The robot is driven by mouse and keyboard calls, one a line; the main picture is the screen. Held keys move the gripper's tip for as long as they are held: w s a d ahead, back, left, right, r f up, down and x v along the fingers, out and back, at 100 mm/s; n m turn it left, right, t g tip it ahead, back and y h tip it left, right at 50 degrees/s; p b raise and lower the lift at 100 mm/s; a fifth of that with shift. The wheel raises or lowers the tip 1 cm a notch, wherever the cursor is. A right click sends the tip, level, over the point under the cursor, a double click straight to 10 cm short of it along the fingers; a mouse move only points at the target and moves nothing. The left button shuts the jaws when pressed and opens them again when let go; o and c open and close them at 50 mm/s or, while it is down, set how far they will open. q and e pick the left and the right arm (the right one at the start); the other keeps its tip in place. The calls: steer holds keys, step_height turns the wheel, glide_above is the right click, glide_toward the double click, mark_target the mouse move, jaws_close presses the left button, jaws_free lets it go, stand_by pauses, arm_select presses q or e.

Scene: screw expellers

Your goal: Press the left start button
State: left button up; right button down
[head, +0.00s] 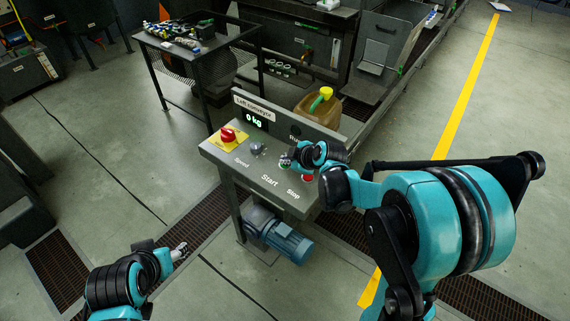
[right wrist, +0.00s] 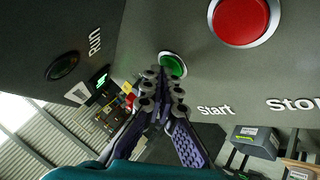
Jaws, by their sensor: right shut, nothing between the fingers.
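The control panel (head: 222,153), under a "Left conveyor" sign (head: 254,107), carries the words Start and Stop. In the right wrist view the green start button (right wrist: 174,62) sits above the word "Start", partly covered by my fingertips. The red stop button (right wrist: 240,19) is to its right; it also shows in the head view (head: 308,178). My right gripper (right wrist: 162,78) is shut and empty, its tips at the green button; I cannot tell whether they touch it. In the head view the right gripper (head: 287,162) is over the panel. My left gripper (head: 181,250) hangs low, away from the panel.
A red knob on a yellow plate (head: 230,136) and a speed dial (head: 257,149) are on the panel's left. The display (head: 255,119) reads 0 kg. A brown canister (head: 326,111) stands behind. A blue motor (head: 286,243) is below the panel.

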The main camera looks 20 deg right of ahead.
steer(key=shift+f, duration=0.2)
steer(key=shift+r, duration=0.1)
steer(key=shift+r+p, duration=0.6)
steer(key=shift+r, duration=0.2)
step_height(320, 180, up, 5)
steer(key=p, duration=0.4)
steer(key=shift+r, duration=0.1)
stand_by(0.3)
stand_by(0.5)
